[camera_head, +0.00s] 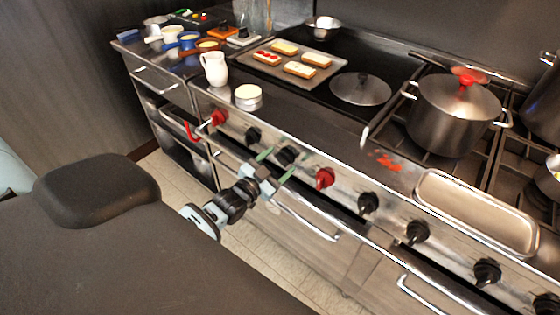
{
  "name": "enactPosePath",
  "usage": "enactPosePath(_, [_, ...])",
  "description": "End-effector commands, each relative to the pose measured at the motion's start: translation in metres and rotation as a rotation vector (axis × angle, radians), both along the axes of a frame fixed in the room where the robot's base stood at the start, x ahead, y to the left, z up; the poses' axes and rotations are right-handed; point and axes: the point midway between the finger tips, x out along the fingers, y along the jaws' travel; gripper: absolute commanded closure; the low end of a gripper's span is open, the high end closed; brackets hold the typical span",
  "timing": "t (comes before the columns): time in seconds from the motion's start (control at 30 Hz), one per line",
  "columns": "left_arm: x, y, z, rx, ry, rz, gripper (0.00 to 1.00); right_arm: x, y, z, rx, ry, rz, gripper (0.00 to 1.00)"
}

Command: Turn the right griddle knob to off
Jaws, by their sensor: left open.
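A row of knobs runs along the range's front panel. A red knob (325,178) sits below the right part of the dark griddle (322,97), and another red knob (218,117) is at the far left of the row. Between them are two black knobs, one (253,135) further left and one (287,155) beside my fingers. My left gripper (279,163) is open, its green fingertips in front of the panel, left of the nearer red knob and apart from it. I cannot tell whether a fingertip touches the black knob. My right gripper is out of view.
Oven handles (305,220) stick out below the knobs. A steel pot (453,112), a long tray (475,213), a round lid (360,89), a toast tray (290,64), a white pitcher (215,69) and a white tub (248,97) stand on top. Open floor shows at left.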

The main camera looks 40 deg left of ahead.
Motion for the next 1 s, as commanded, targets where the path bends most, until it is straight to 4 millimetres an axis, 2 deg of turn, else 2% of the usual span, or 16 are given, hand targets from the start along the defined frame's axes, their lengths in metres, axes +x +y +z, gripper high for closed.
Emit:
enactPosePath(0.13, [0.0097, -0.0012, -0.0003, 0.0, 0.0, -0.001, 0.32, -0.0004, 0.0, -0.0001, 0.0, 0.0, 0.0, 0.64])
enactPosePath(0.47, [0.0118, -0.0012, -0.0005, 0.0, 0.001, -0.001, 0.32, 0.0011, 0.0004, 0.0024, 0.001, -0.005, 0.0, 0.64])
enactPosePath(0.8, [0.0117, -0.0012, -0.0004, 0.0, 0.001, -0.001, 0.76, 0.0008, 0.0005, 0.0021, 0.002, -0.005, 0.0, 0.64])
enactPosePath(1.0, [0.0117, -0.0012, -0.0003, 0.014, 0.0, -0.001, 0.76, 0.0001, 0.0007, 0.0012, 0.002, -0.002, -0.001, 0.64])
